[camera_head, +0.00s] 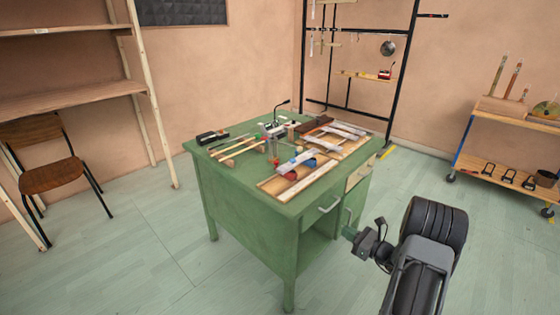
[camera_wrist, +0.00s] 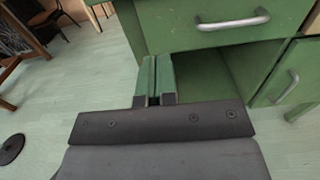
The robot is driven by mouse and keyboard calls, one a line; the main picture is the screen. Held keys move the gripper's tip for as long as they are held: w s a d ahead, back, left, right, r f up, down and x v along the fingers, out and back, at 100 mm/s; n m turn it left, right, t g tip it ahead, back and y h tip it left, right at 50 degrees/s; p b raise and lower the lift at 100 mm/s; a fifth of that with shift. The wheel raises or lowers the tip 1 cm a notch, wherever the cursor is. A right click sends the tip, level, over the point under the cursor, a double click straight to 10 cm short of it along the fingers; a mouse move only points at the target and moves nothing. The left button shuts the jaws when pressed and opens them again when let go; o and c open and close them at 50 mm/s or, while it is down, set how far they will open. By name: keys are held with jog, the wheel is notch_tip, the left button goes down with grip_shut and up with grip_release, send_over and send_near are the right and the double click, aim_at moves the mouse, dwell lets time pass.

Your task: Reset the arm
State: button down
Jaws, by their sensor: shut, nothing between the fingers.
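My gripper (camera_head: 350,233) is in front of the green desk (camera_head: 240,185), at the lower right of its drawer side in the head view. Behind the fingers are the desk's open shelf space and a drawer front with a metal handle (camera_wrist: 232,22). I cannot tell the exact gap between the fingertips and the desk.
Tools, sticks and a wooden tray (camera_head: 275,186) cover much of the desktop. A wooden chair (camera_head: 48,177) and shelf (camera_head: 70,103) stand at left. A black rack (camera_head: 304,60) stands behind, and a wheeled cart (camera_head: 505,183) at right. The floor in front is clear.

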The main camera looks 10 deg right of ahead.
jog(key=s+a+f+n+g+y, duration=0.2)
jog(key=s+a+f+n+g, duration=0.1)
jog(key=s+a+n+g, duration=0.25)
jog(key=s+a+r+n+g+h+p, duration=0.3)
jog(key=s+a+r+n+g+p, duration=0.2)
jog(key=s+a+r+n+g, duration=0.35)
jog(key=s+a+r+n+t+h+p, duration=0.1)
jog(key=s+a+r+n+h+p, duration=0.1)
jog(key=r, duration=0.7)
jog(key=s+a+r+n+h+p, duration=0.2)
jog(key=r+n+h+p, duration=0.2)
jog(key=r+n+p, duration=0.2)
jog(key=s+a+r+n+t+h+p, duration=0.1)
jog(key=s+a+r+n+h+p, duration=0.1)
jog(key=r+n+p, duration=0.2)
notch_tip(320, 180, up, 8)
jog(key=n, duration=0.3)
jog(key=shift+t+h+p, duration=0.3)
jog(key=shift+h, duration=0.1)
jog(key=shift+a, duration=0.1)
